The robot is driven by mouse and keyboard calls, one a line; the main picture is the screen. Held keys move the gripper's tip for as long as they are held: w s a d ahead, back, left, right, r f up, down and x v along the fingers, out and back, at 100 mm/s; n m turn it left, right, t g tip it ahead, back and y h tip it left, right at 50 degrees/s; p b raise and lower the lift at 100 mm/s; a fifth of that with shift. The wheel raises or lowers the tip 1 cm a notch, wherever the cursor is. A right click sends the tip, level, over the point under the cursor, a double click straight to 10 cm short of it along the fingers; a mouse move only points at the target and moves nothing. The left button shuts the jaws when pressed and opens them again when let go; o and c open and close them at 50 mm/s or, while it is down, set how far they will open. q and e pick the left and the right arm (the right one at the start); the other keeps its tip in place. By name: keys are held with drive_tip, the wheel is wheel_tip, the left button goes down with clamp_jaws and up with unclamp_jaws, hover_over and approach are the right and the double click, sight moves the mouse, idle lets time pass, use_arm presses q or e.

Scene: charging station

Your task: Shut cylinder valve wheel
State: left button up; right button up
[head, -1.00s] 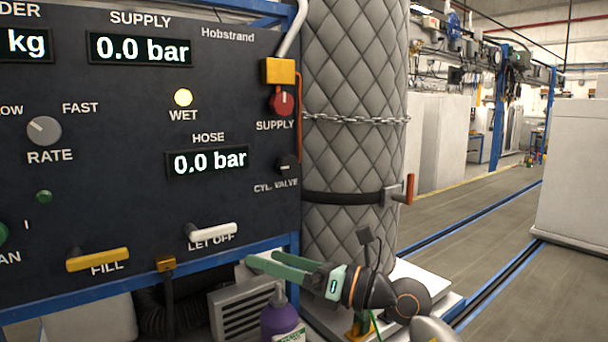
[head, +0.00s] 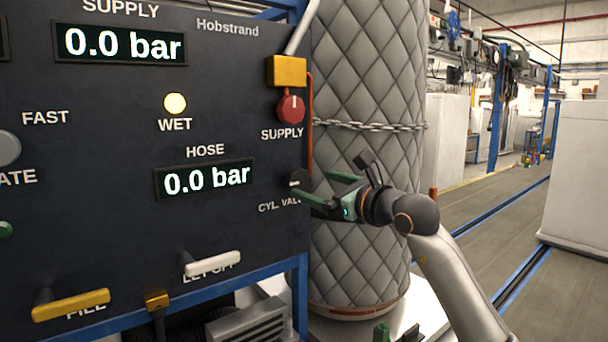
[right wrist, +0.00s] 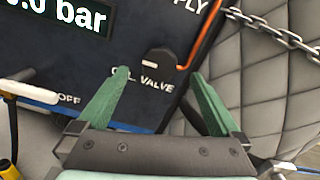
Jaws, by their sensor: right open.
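The cylinder valve wheel is a small black knob (head: 298,177) with a pale mark, at the right edge of the dark panel, above the label "CYL. VALVE". It also shows in the right wrist view (right wrist: 159,61), ahead of the fingertips and roughly between them. My right gripper (head: 314,186) is open and empty, with its green fingers reaching toward the knob from the right. In the head view one fingertip overlaps the area just below the knob; I cannot tell whether it touches. In the right wrist view the gripper (right wrist: 159,76) appears apart from the knob. My left gripper is out of view.
A red supply knob (head: 291,108) sits above the valve, with an orange pipe beside it. A quilted grey cylinder (head: 365,90) with a chain stands close behind my right gripper. White (head: 212,264) and yellow (head: 70,305) levers stick out lower on the panel.

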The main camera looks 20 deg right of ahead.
sight(300, 180)
drive_tip(key=shift+p+x, duration=0.6)
drive_tip(key=shift+x, duration=1.95)
drive_tip(key=c, duration=1.3)
